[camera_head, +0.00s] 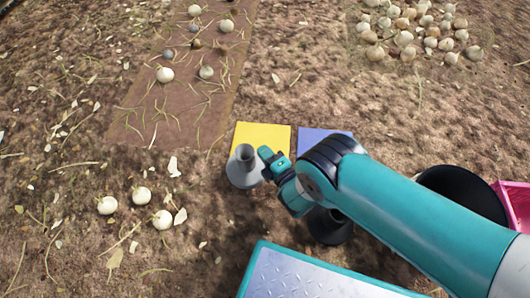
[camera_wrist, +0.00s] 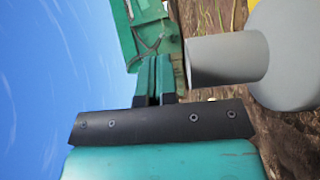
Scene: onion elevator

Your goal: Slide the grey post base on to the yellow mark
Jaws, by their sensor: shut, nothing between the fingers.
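The grey post base (camera_head: 243,178) is a round flared foot with a short upright hollow post. It stands at the near left corner of the yellow mark (camera_head: 275,136), mostly off it; its far part overlaps the yellow in the picture. My gripper (camera_head: 268,160) is shut and empty, low down just right of the post. In the wrist view my shut fingers (camera_wrist: 158,78) lie beside the grey post (camera_wrist: 225,58), with at most a small gap; I cannot tell whether they touch. A sliver of yellow mark (camera_wrist: 251,5) shows behind the base there.
A blue mark (camera_head: 322,138) lies right of the yellow one, partly behind my arm. A dark round object (camera_head: 328,228) stands beneath my arm. Several onions (camera_head: 140,195) lie on the soil at left. A pink crate (camera_head: 515,200) is at the right edge. Soil left of the base is open.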

